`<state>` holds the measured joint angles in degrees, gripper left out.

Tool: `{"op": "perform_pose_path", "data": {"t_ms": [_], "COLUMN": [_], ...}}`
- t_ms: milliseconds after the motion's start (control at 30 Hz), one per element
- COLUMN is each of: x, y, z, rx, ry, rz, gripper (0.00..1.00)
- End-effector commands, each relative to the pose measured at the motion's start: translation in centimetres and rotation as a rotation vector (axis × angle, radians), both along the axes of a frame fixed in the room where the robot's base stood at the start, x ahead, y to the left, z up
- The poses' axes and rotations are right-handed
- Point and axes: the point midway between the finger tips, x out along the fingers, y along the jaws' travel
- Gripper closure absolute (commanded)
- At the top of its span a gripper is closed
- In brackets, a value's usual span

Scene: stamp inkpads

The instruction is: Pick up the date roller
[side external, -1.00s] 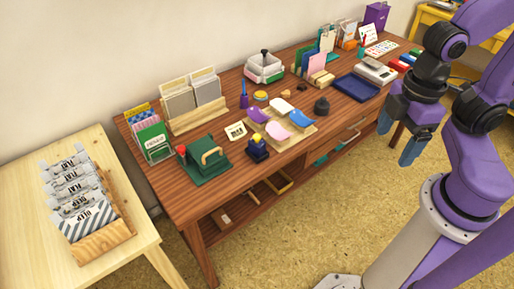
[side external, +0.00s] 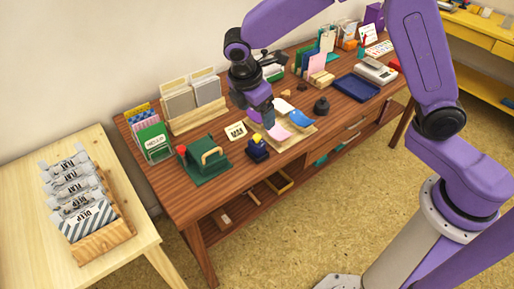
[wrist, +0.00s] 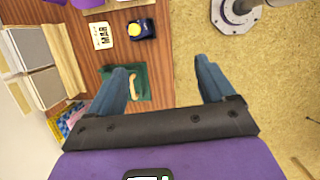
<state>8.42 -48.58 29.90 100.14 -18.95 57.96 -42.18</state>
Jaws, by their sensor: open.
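The date roller (side external: 257,148), as I take it, is a small dark blue block with a yellow top near the front edge of the brown desk. It also shows at the top of the wrist view (wrist: 142,29). My gripper (side external: 268,122) is open and empty, above the desk behind and slightly right of the date roller. In the wrist view, the blue fingers of my gripper (wrist: 163,66) are spread wide with nothing between them.
An upright card rack (side external: 196,112) stands farther back.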

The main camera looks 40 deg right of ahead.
Motion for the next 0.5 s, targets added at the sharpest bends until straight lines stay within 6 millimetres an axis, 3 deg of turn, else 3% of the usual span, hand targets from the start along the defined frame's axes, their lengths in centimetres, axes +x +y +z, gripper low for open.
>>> {"op": "perform_pose_path", "data": {"t_ms": [100,200,500], "x": [3.1,5.0,6.8], "y": [0.3,0.3,-0.3], "z": [-2.0,-3.3,-5.4], "rx": [-0.049,-0.08,-0.114], "ry": [0.024,0.041,0.064], "rz": [0.056,0.096,0.141], "gripper": [0.17,0.17,0.17]}}
